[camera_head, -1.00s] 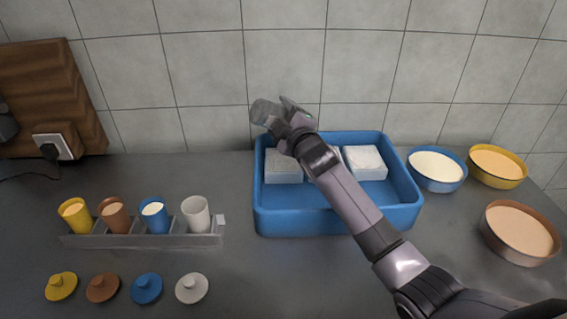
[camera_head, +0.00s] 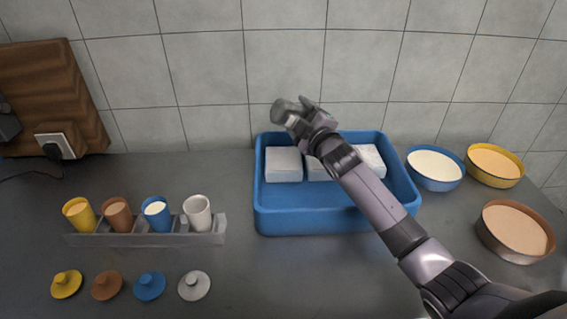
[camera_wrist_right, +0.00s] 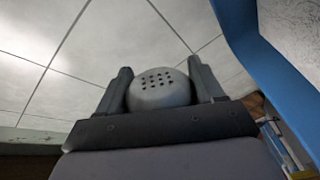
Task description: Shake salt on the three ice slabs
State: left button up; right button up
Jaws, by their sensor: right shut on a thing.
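My right gripper (camera_head: 297,114) is shut on a grey shaker (camera_head: 283,111) and holds it above the blue tray (camera_head: 320,221). In the right wrist view the shaker's rounded cap with small holes (camera_wrist_right: 158,88) sits between the two fingers. Three white slabs lie in a row in the tray: the left slab (camera_head: 283,165) is in plain view, the middle slab (camera_head: 317,170) is partly hidden by my arm, and the right slab (camera_head: 371,158) is partly covered. The shaker is over the left part of the tray, toward the back. Any salt on the slabs is too small to tell. My left gripper is not in view.
Blue (camera_head: 435,169), yellow (camera_head: 495,166) and brown (camera_head: 516,229) bowls stand right of the tray. A grey rack (camera_head: 145,240) holds several cups at the left, with several lids lying in front. A tiled wall (camera_head: 200,60) rises behind. The counter in front of the tray is clear.

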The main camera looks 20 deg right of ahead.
jog(key=shift+s+d, duration=0.2)
jog(key=shift+d, duration=0.6)
jog(key=shift+s+d, duration=0.2)
jog(key=shift+d, duration=0.65)
jog(key=shift+s+d, duration=0.2)
jog(key=shift+d, duration=0.6)
jog(key=n, duration=0.4)
jog(key=r+n, duration=0.1)
jog(key=n, duration=0.3)
jog(key=shift+r+n, duration=0.15)
jog(key=shift+n, duration=0.25)
jog(key=n, duration=0.4)
jog(key=r+n, duration=0.1)
jog(key=n, duration=0.3)
jog(key=shift+r, duration=0.1)
jog(key=shift+n, duration=0.4)
